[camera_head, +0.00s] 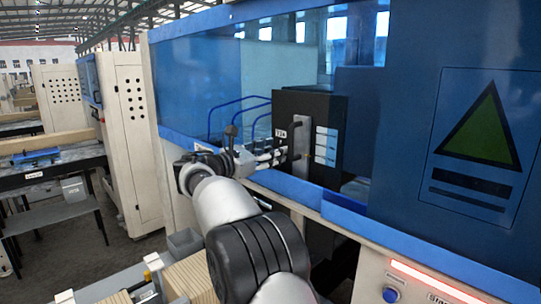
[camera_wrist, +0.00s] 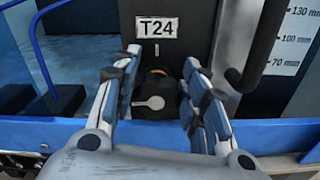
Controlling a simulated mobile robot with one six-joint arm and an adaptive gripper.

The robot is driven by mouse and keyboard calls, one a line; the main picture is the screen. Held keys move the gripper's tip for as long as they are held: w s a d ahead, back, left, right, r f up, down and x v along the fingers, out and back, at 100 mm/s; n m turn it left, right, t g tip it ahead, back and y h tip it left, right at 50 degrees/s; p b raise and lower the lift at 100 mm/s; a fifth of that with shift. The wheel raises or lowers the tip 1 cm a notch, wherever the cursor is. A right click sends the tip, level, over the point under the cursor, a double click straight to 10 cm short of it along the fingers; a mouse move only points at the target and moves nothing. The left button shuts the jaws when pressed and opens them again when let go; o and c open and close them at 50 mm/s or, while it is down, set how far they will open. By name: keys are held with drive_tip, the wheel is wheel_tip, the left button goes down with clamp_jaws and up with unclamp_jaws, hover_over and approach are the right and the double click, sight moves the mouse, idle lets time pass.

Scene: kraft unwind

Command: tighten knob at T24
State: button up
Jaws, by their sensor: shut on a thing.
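The T24 label (camera_wrist: 157,27) is on a dark panel in the wrist view. In the head view my gripper (camera_head: 272,153) reaches over the blue sill to the black unit (camera_head: 310,105) carrying the T24 label (camera_head: 283,134). The knob is hidden there behind the fingers.
A black handle (camera_wrist: 262,45) hangs just right of the knob, beside a millimetre scale (camera_wrist: 287,42). Blue hoses (camera_wrist: 38,50) run at the left. The blue sill (camera_wrist: 275,136) passes below my fingers. Blue machine panels (camera_head: 470,150) stand at the right.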

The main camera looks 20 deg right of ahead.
drive_tip(key=m+b, duration=0.1)
drive_tip(key=m, duration=0.2)
drive_tip(key=m+b, duration=0.1)
drive_tip(key=shift+s+d+f+m+b, duration=0.15)
drive_tip(key=shift+s+f+m+b, duration=0.05)
drive_tip(key=shift+s+m+b, duration=0.1)
idle(0.5)
drive_tip(key=o, duration=1)
drive_tip(key=shift+o, duration=0.4)
